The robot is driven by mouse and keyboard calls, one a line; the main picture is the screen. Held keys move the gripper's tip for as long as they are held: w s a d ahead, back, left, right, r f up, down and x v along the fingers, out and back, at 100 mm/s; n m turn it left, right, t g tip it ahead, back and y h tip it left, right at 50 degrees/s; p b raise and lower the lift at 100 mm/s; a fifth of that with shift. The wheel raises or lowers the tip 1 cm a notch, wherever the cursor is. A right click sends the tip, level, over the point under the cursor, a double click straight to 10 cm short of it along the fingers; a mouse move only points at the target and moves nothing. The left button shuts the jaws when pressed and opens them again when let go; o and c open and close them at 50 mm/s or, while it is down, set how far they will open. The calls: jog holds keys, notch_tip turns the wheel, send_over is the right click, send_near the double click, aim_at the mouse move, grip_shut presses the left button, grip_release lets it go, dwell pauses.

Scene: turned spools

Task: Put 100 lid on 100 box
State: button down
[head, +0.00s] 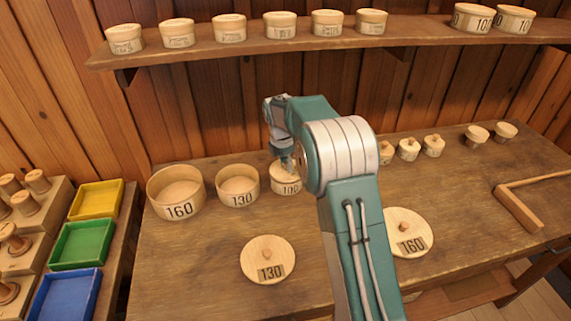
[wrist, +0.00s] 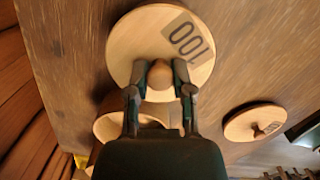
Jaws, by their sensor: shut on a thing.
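My gripper (wrist: 160,88) is shut on the round knob of the pale wooden 100 lid (wrist: 135,50) in the wrist view, with a finger on each side. The lid's dark 100 label faces up. In the head view my gripper (head: 287,163) points down over the 100 box (head: 290,189), which stands upright on the bench. The lid is at or just above the box's rim; I cannot tell whether it is seated. My arm hides part of this area. In the wrist view the lid covers the 100 box.
The 130 box (head: 238,187) and 160 box (head: 176,195) stand open to the left. The 130 lid (head: 268,252) and 160 lid (head: 411,226) lie in front. Several small pieces stand at back right. A wooden square (head: 518,210) lies far right. Lidded boxes line the shelf (head: 240,47).

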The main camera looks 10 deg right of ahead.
jog(key=shift+f, duration=0.2)
dwell(0.6)
jog(key=shift+c, duration=2.1)
grip_release()
jog(key=o, duration=0.4)
jog(key=shift+r, duration=0.9)
jog(key=shift+r, duration=3.4)
